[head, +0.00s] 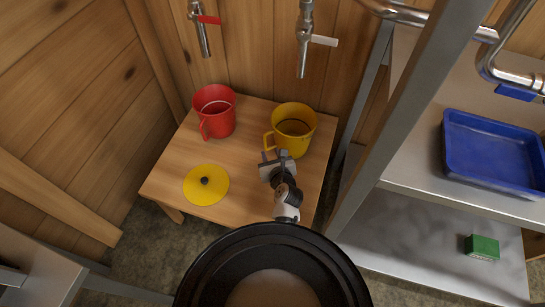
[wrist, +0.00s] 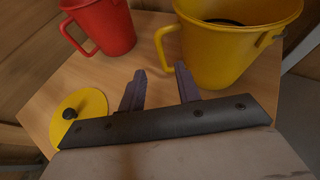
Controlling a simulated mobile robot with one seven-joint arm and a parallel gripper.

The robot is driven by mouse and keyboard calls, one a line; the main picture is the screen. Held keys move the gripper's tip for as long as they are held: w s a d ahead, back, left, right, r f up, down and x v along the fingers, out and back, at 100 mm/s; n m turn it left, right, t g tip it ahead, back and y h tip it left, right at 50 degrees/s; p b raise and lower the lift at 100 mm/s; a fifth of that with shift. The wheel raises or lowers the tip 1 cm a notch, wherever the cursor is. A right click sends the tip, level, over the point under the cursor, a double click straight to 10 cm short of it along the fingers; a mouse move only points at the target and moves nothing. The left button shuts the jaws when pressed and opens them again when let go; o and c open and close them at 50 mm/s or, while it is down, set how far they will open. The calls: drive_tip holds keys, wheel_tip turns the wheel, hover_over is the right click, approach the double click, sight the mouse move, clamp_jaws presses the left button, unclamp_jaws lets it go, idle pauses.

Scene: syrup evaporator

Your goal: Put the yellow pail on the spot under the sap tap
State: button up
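The yellow pail (head: 299,146) stands upright at the right back of a small wooden table, its handle toward the left. It also shows large at the upper right in the wrist view (wrist: 222,62). My gripper (head: 273,157) is in front of the pail's handle side. In the wrist view its two fingers (wrist: 159,76) are spread with nothing between them, and the handle shows just beyond them. I cannot tell whether they touch the pail. A tap with a red lever (head: 203,32) and one with a white lever (head: 304,45) hang above the table; no marked spot shows.
A red pail (head: 221,122) stands at the back left of the wooden table (head: 162,178). A yellow lid with a black knob (head: 218,190) lies at the front left. A metal shelf on the right holds a blue tray (head: 447,150) and a green block (head: 482,247).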

drive_tip(key=shift+v, duration=0.9)
